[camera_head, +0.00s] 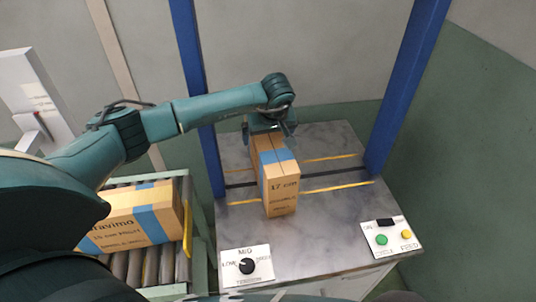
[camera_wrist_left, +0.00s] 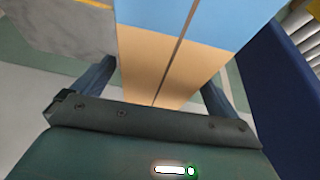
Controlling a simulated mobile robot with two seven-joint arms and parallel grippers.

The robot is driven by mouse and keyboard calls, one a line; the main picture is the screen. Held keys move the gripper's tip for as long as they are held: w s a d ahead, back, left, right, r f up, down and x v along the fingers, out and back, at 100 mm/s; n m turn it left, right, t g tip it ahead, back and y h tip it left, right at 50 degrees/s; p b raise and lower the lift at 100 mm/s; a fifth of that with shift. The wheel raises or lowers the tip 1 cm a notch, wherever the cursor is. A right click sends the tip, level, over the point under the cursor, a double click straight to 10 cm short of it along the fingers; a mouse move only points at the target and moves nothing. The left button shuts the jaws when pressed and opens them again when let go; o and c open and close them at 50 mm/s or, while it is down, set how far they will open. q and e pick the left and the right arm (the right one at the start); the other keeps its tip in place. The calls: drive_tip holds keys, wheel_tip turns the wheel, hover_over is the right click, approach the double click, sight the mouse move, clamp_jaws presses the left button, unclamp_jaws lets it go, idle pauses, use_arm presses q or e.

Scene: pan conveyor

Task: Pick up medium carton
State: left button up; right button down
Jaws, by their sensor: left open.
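The carton labelled "17 cm" (camera_head: 283,195), tan with blue tape, lies on the grey table under the blue frame. My left gripper (camera_head: 268,131) is at the carton's far end, its arm reaching in from the left. In the left wrist view the carton (camera_wrist_left: 165,58) lies between the two open fingers (camera_wrist_left: 157,86), one on each side. I cannot tell whether either finger touches it. My right gripper is not in view.
The grey table (camera_head: 338,232) has yellow and black stripes and is clear around the carton. Blue posts (camera_head: 400,95) stand on both sides. A dial panel (camera_head: 247,266) and a button panel (camera_head: 392,238) sit at its front edge. The roller conveyor (camera_head: 135,268) is at left.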

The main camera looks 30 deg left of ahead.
use_arm(q)
drive_tip(key=c, duration=2)
drive_tip(key=shift+w+r, duration=0.1)
drive_tip(key=shift+r, duration=0.05)
drive_tip(key=shift+r, duration=0.1)
